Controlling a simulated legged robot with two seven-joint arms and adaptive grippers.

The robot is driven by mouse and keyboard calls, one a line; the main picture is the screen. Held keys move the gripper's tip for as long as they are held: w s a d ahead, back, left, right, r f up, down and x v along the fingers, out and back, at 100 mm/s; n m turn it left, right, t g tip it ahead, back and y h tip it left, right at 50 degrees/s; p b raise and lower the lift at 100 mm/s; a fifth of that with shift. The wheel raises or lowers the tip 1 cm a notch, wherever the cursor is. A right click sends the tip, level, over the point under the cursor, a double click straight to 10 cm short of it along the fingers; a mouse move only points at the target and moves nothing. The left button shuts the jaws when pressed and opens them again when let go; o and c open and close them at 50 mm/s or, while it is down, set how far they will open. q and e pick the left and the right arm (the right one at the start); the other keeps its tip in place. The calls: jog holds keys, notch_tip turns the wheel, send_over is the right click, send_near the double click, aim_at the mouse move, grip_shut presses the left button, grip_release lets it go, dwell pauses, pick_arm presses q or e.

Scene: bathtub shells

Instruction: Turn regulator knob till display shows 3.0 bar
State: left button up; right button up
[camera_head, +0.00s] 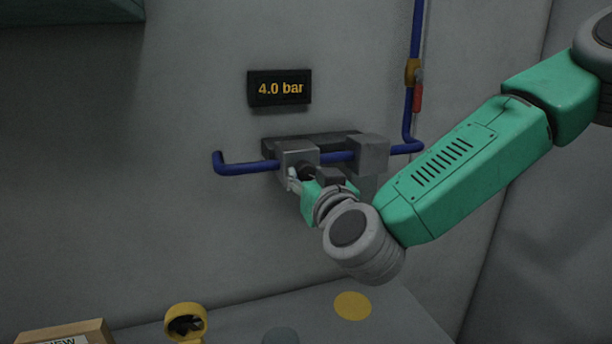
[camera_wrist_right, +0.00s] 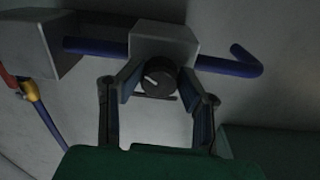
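The dark round regulator knob (camera_wrist_right: 158,78) sits on a grey block (camera_wrist_right: 166,40) on the blue pipe; its pale mark points left and slightly up in the right wrist view. My right gripper (camera_wrist_right: 160,75) has one finger on each side of the knob, with the fingertips closed in against its sides. In the head view the right gripper (camera_head: 297,178) is at the left grey block (camera_head: 298,155) and mostly covers the knob. The display (camera_head: 279,88) above reads 4.0 bar. My left gripper is not in view.
The blue pipe (camera_head: 245,168) runs along the wall through two grey blocks. A second grey block (camera_head: 369,153) stands close to my right wrist. A pipe with a yellow and red fitting (camera_head: 413,72) rises at right. A yellow ring-shaped object (camera_head: 185,322) stands below.

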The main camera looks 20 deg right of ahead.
jog(key=shift+s+a+r, duration=0.1)
jog(key=shift+a+r, duration=0.05)
jog(key=shift+a, duration=0.2)
jog(key=shift+c, duration=0.3)
jog(key=shift+d, duration=0.5)
jog(key=shift+a+n, duration=0.2)
jog(key=shift+n, duration=0.1)
jog(key=shift+p, duration=0.3)
jog(key=shift+d+r+n+p, duration=0.1)
jog(key=shift+n+p, duration=0.45)
jog(key=shift+n, duration=0.45)
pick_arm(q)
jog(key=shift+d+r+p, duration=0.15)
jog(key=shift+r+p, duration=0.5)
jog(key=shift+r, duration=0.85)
pick_arm(e)
jog(key=shift+n, duration=1.6)
